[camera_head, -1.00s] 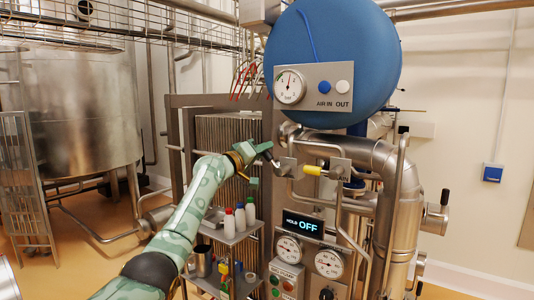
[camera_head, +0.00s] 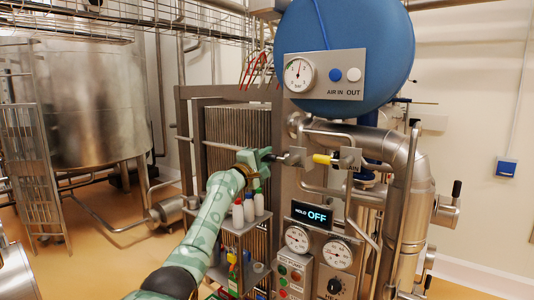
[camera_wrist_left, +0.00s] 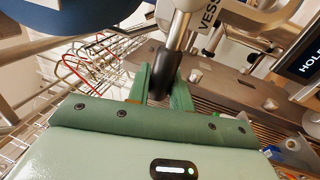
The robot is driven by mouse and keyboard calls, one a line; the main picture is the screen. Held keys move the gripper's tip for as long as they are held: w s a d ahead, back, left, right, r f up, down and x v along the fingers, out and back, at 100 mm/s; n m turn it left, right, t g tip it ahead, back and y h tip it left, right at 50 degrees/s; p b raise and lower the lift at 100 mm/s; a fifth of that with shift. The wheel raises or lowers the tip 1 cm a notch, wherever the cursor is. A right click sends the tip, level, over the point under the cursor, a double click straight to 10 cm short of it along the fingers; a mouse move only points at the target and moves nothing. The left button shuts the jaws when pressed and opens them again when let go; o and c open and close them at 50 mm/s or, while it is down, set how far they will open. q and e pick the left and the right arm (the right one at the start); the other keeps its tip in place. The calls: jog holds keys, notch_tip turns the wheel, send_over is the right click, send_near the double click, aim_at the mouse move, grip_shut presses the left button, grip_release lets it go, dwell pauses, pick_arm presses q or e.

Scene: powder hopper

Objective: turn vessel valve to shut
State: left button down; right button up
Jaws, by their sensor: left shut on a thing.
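The vessel valve has a steel plate (camera_head: 297,157) below the blue vessel (camera_head: 345,45), with a dark handle (camera_head: 282,159) reaching left from it. In the left wrist view the black handle grip (camera_wrist_left: 160,76) lies between my green fingers, and part of a label reading "VESS" shows beside it. My left gripper (camera_head: 268,158) is at the handle's outer end and is shut on it; the fingers also show in the left wrist view (camera_wrist_left: 161,88). The finger contact is partly hidden in the head view. My right gripper is not in view.
A yellow handle (camera_head: 322,159) sits just right of the valve plate. Bottles (camera_head: 248,207) stand on a shelf below my left gripper. The HOLD display (camera_head: 312,215) reads OFF. Thick steel pipes (camera_head: 400,165) and a plate pack (camera_head: 235,140) stand close by.

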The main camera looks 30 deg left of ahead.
pick_arm(q)
jog(key=shift+d+f+n, duration=0.1)
jog(key=shift+f+n, duration=0.5)
jog(key=shift+w+f, duration=0.1)
jog(key=shift+f, duration=0.15)
jog(key=c, duration=1.3)
grip_release()
jog(key=shift+r, duration=0.1)
